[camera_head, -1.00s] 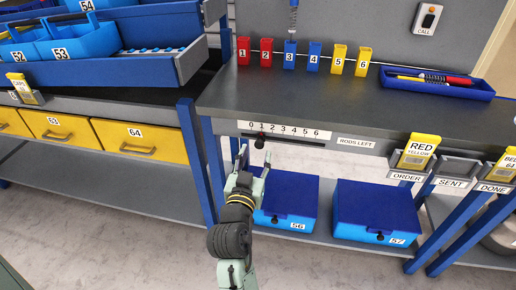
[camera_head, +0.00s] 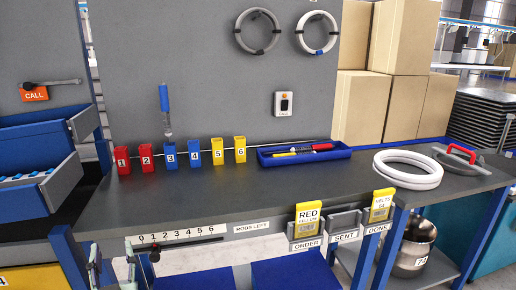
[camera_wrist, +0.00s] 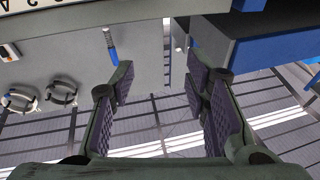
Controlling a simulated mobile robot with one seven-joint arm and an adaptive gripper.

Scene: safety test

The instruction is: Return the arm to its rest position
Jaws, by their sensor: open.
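My gripper (camera_wrist: 160,78) is open and empty in the wrist view, with its two dark padded fingers wide apart. In the head view only its fingertips (camera_head: 112,258) show at the bottom left, just in front of the workbench's (camera_head: 210,200) front edge, below the 0 to 6 scale (camera_head: 175,238). The rest of my arm is below the head picture. The wrist view looks upside down, with the grey back panel and a blue-handled tool (camera_wrist: 112,52) beyond the fingers.
Red, blue and yellow numbered holders and a blue tray (camera_head: 304,154) stand on the bench. White rings (camera_head: 408,171) lie at the right. Card pockets (camera_head: 345,224) jut from the front edge. A blue drawer unit (camera_head: 25,160) is close at the left. Blue boxes (camera_head: 295,274) sit below.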

